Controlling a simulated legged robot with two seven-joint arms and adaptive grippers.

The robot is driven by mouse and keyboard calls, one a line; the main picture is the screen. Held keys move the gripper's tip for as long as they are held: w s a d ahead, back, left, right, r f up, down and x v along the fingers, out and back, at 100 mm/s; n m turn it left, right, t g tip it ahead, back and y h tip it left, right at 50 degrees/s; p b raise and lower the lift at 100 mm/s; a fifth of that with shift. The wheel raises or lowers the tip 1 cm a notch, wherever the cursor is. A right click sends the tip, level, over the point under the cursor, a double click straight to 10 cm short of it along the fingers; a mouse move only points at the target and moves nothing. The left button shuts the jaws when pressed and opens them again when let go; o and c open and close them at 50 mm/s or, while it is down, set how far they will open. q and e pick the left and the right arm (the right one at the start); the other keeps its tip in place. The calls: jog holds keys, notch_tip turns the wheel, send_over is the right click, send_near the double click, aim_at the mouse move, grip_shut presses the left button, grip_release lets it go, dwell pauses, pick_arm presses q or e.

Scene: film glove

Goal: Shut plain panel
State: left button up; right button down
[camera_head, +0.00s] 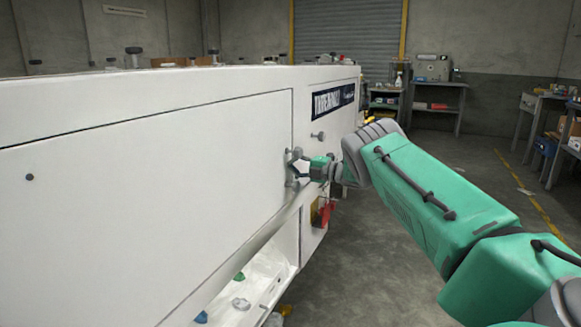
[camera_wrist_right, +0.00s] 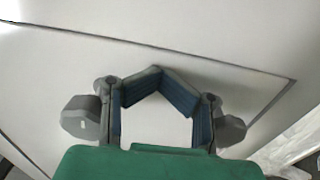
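The plain panel (camera_head: 150,180) is a large white hinged-looking cover on the long side of a white machine, with a small dark knob (camera_head: 30,177) at its left. A thin dark seam runs along its top and right edges. It looks nearly flush; I cannot tell whether it is fully closed. My right gripper (camera_head: 294,167) is at the panel's right end. In the right wrist view the panel (camera_wrist_right: 70,70) fills the background. There the gripper's (camera_wrist_right: 160,72) blue-padded fingers bend inward and their tips meet, with nothing held. Contact with the panel is unclear. My left gripper is out of view.
Below the panel an open white tray-like recess (camera_head: 262,272) holds small coloured parts. A dark label plate (camera_head: 333,99) and a round knob (camera_head: 318,136) are right of the panel. Open floor (camera_head: 400,270) lies to the right, with workbenches (camera_head: 437,98) against the back wall.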

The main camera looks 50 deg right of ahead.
jog(key=shift+w+a+f, duration=0.1)
jog(key=shift+w+a, duration=0.4)
jog(key=d+v, duration=0.1)
jog(key=v, duration=1.1)
jog(key=a+f+m+h+p, duration=0.1)
jog(key=a+f+m, duration=0.3)
jog(key=a, duration=0.1)
jog(key=w+a+f+m+g+h+p, duration=0.1)
jog(key=a+f+m+h, duration=0.1)
jog(key=a+f, duration=0.3)
jog(key=w+a+f+m+g+h+p, duration=0.1)
jog(key=a+f+m+h, duration=0.1)
jog(key=a+f+m, duration=0.2)
jog(key=shift+a+f+m, duration=0.4)
jog(key=shift+a+m, duration=0.25)
jog(key=shift+m, duration=0.15)
jog(key=s+a+f+m+g+p, duration=0.1)
jog(key=s+a+f+m+g, duration=0.35)
jog(key=s+a+f, duration=0.45)
jog(key=s+a+f+m+g+p, duration=0.25)
jog(key=s+a+f+g, duration=0.2)
jog(key=s+a, duration=0.7)
jog(key=s+a+m+g, duration=0.1)
jog(key=s+a, duration=0.3)
jog(key=s, duration=0.4)
jog(key=s+a+r+m+g, duration=0.1)
jog(key=s+a+g, duration=0.3)
jog(key=s, duration=0.5)
jog(key=shift+s+g+h, duration=0.25)
jog(key=shift+g+h, duration=0.05)
